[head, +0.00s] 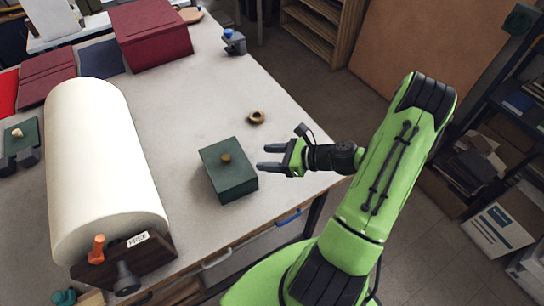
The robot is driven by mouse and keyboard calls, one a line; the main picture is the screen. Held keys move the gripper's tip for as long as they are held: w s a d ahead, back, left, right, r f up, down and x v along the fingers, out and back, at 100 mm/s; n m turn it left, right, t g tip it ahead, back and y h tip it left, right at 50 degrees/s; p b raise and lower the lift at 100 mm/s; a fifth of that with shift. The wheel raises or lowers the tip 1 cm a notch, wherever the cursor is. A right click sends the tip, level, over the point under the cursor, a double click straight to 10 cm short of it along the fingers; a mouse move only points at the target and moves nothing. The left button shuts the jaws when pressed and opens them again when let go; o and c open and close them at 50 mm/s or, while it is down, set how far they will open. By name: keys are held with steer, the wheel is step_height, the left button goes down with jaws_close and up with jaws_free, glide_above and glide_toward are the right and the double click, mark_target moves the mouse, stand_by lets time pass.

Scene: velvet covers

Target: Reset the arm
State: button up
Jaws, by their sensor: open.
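My gripper (270,158) is at the end of my green arm (385,165), over the right part of the table. Its two dark fingers point left and are apart, with nothing between them. A dark green box (232,182) with a small brass-coloured knob (226,158) on its lid stands just left of and below the fingers in the picture. I cannot tell how high the gripper is above the table. A small brass-coloured ring (257,117) lies on the table above the gripper in the picture.
The grey table (180,110) also bears a large white roll (100,165) at the left, a dark red box (150,35) at the back and a small grey device (234,42). Shelves with books (485,150) stand at the right. The table's middle is clear.

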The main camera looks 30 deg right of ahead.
steer(key=shift+s+d+r, duration=0.2)
steer(key=shift+s+d, duration=0.1)
steer(key=shift+s, duration=0.05)
steer(key=s+a+r+n+g+h+b, duration=0.1)
steer(key=s+a+r+n+g+h, duration=0.3)
steer(key=n, duration=0.5)
steer(key=s+a+r+n+g+h+b, duration=0.1)
steer(key=s+a+r+n+g, duration=0.15)
steer(key=a+n, duration=0.45)
steer(key=s+d+r+n+t+h, duration=0.1)
steer(key=s+r+n+h, duration=0.3)
steer(key=s+r+n, duration=0.6)
steer(key=shift+s+r+n+t+b, duration=0.2)
steer(key=shift+n+t+b, duration=0.2)
steer(key=shift+n, duration=0.5)
